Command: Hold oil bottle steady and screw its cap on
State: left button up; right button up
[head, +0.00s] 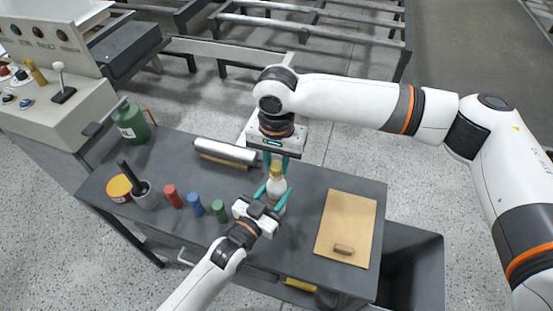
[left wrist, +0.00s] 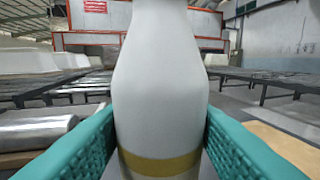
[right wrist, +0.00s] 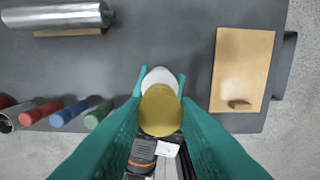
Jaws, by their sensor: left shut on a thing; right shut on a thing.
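The oil bottle (head: 277,187) is pale, with a gold band low on its body in the left wrist view (left wrist: 160,165). It stands upright near the table's middle. My left gripper (head: 273,196) is shut on the bottle's body from the front, one teal finger on each side. The yellow cap (head: 276,169) sits at the top of the bottle; the right wrist view shows it from above (right wrist: 160,110). My right gripper (head: 276,158) comes from above, shut on the cap. The neck and thread are hidden, so I cannot tell how tightly the cap sits.
A tan board (head: 345,225) with a small brown block (head: 344,249) lies at right. A metallic roll (head: 226,151) lies behind; a green jug (head: 131,123) stands back left.

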jog(key=shift+f, duration=0.5)
jog(key=m, duration=0.2)
jog(key=shift+m, duration=0.4)
jog(key=m, duration=0.4)
jog(key=shift+a, duration=0.1)
jog(key=m, duration=0.9)
jog(key=o, duration=0.9)
jog(key=shift+o, duration=0.2)
